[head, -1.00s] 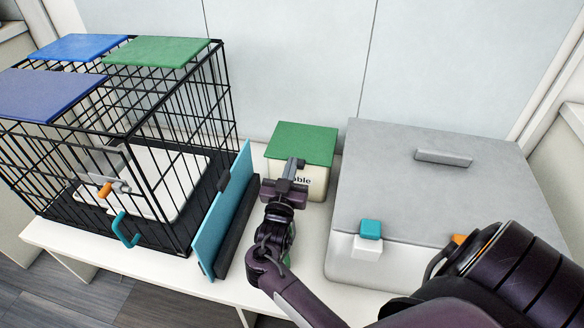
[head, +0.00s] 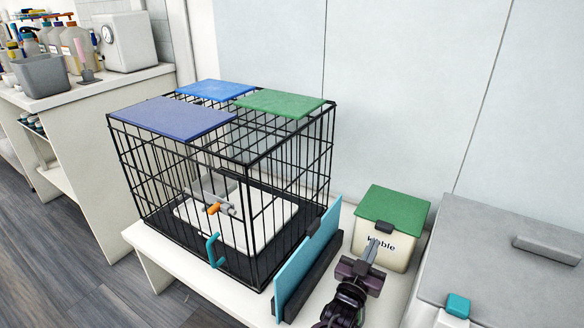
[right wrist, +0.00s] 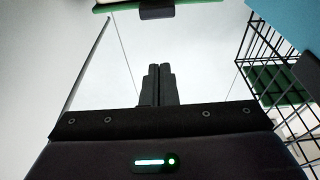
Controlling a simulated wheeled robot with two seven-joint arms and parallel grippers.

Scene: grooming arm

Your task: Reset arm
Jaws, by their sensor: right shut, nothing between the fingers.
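My right gripper (head: 369,251) is in front of the kibble bin (head: 385,259), which has a green lid (head: 393,208). In the right wrist view its two dark fingers (right wrist: 158,84) are together with nothing between them. The wrist points up toward the pale wall, with a green edge and dark tab at the top of that view. My left gripper does not show in either view.
A black wire crate (head: 190,172) with blue and green panels on top stands left on the white table. A teal panel (head: 306,262) stands upright in a dark holder between crate and bin. A grey-lidded box (head: 500,245) stands at right. A counter with bottles is at far left.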

